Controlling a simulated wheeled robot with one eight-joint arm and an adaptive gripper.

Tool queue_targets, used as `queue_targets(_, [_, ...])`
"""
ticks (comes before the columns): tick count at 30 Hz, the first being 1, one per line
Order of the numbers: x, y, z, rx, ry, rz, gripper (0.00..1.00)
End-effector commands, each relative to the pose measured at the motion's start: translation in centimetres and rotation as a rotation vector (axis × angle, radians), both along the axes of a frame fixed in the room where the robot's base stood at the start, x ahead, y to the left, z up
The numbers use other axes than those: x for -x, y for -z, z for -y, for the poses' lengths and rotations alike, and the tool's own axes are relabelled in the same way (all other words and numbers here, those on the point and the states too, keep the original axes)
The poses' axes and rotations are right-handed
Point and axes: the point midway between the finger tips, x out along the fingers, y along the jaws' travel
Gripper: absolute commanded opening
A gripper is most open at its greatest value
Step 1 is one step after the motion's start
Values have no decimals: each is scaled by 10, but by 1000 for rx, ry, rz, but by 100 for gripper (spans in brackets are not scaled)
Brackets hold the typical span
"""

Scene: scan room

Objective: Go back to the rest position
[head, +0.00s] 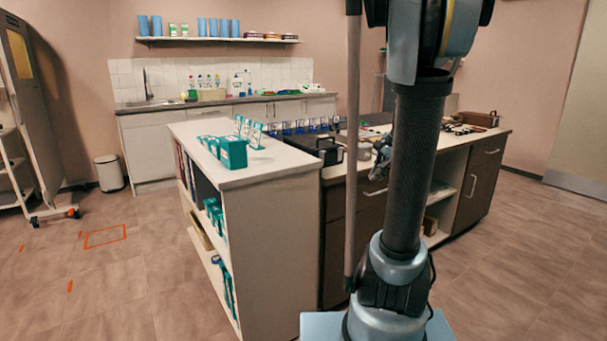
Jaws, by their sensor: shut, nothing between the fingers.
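My arm rises through the right half of the head view, bent at the top. My gripper (379,168) shows only in part, just left of the dark arm link that hides the rest of it. It looks small and grey, in front of the dark-fronted counter (341,203). It is shut and I see nothing held in it.
A white shelf unit (280,245) with teal boxes (232,152) on top stands left of my arm. A black case (318,148) sits on the counter behind. A sink counter (150,135), a bin (109,173) and a wheeled rack (22,120) stand farther back. Floor is clear at left and right.

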Motion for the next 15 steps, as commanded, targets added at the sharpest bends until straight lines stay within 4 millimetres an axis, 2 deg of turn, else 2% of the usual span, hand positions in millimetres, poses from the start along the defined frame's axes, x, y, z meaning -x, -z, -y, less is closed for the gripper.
queue_targets(1, [15,1,-10,24,-48,4,0])
queue_targets(6, [60,8,-33,111,-218,18,0])
queue_targets(15, [138,30,-61,259,-523,40,0])
